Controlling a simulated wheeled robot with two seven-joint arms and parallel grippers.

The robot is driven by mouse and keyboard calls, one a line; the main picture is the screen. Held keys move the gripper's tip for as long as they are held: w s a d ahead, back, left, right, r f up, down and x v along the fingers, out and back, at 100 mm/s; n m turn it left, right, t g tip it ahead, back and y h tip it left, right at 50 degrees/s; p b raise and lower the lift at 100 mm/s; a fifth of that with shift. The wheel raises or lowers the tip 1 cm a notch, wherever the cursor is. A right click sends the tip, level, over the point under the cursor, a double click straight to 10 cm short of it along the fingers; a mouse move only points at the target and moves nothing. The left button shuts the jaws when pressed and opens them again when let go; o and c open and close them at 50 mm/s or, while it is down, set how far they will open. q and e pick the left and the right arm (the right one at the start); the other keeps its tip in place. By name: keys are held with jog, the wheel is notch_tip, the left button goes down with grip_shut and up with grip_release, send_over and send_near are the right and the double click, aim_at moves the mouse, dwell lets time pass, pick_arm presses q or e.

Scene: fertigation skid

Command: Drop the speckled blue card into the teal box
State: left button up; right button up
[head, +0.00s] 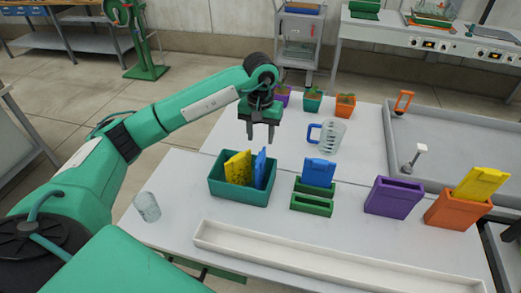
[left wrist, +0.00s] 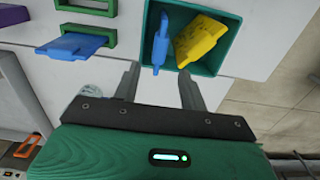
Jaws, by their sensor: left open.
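The teal box (head: 240,197) stands on the white table left of centre; it also shows at the top of the left wrist view (left wrist: 228,62). A blue card (head: 260,168) and a speckled yellow card (head: 238,167) stand tilted inside it. In the left wrist view the blue card (left wrist: 161,42) is just beyond the fingers. Another blue card (head: 319,172) stands in a green slotted holder (head: 312,204). I cannot make out speckles on either blue card. My left gripper (head: 261,138) is open and empty, above and behind the teal box, touching no card. My right gripper is out of view.
A purple holder (head: 394,199) and an orange holder (head: 455,212) with a yellow card (head: 481,183) stand to the right. A long white tray (head: 330,262) lies in front. A clear cup (head: 147,207), a blue-handled jug (head: 327,138) and several potted plants stand around.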

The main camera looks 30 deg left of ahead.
pick_arm(q)
jog(key=shift+r+b, duration=0.4)
jog(key=shift+r, duration=1.85)
